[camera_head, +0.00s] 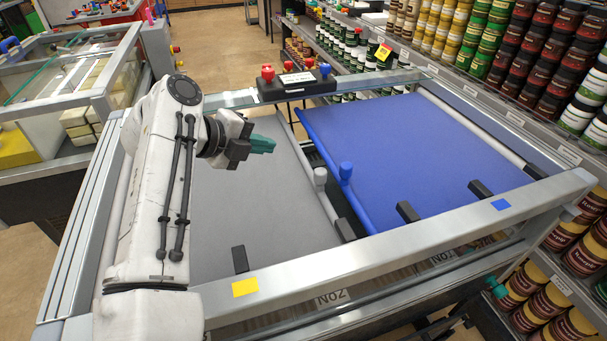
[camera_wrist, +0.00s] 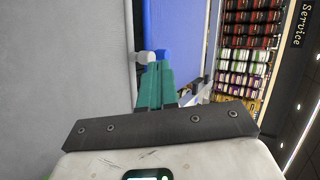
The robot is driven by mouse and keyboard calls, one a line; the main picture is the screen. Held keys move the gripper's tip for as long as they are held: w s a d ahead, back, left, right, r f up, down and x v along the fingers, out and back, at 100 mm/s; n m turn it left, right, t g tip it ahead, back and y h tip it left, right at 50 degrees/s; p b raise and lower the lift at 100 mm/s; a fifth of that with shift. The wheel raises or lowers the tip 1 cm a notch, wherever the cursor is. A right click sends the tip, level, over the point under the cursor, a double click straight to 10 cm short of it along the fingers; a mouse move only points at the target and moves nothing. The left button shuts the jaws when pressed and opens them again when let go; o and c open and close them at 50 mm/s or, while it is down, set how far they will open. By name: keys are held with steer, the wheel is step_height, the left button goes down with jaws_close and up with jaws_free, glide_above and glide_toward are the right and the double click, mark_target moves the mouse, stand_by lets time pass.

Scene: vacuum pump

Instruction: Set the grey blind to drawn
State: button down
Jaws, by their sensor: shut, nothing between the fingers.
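The grey blind (camera_head: 225,205) lies as a flat sheet over the left part of the metal frame, ending at a light grey bar. A grey knob (camera_head: 320,176) stands on that bar. The grey sheet also fills the left of the wrist view (camera_wrist: 65,70), with the grey knob (camera_wrist: 145,57) just beyond my fingertips. My gripper (camera_head: 272,145), with teal fingers, is shut and empty above the grey blind, left of the knob. In the wrist view the fingers (camera_wrist: 156,68) point toward the knobs; I cannot tell whether they touch one.
The blue blind (camera_head: 420,150) lies right of a narrow gap, its blue knob (camera_head: 346,171) close to the grey one. A black box (camera_head: 297,84) with red and blue knobs sits on the far rail. Black blocks (camera_head: 240,259) stand along the near side. Shelves of cans (camera_head: 480,40) line the right.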

mark_target(326, 173)
steer(key=s+a+f+m+g+y, duration=0.1)
steer(key=s+f+g, duration=0.1)
steer(key=s+f, duration=0.15)
steer(key=d+r+p+x, duration=0.1)
steer(key=p+x, duration=0.1)
steer(key=x, duration=1)
steer(key=shift+w+d+p, duration=0.15)
steer(key=shift+d+p, duration=0.1)
steer(key=shift+p, duration=0.1)
steer(key=shift+d+r+p, duration=0.15)
steer(key=shift+d+p, duration=0.1)
steer(key=shift+p, duration=0.05)
steer(key=d+p, duration=0.1)
steer(key=w+d+p, duration=0.1)
steer(key=d, duration=0.1)
steer(key=shift+d+r, duration=0.1)
steer(key=shift+d, duration=0.15)
steer(key=shift+d+f+p, duration=0.2)
steer(key=shift+d+p, duration=0.2)
steer(key=shift+d, duration=0.05)
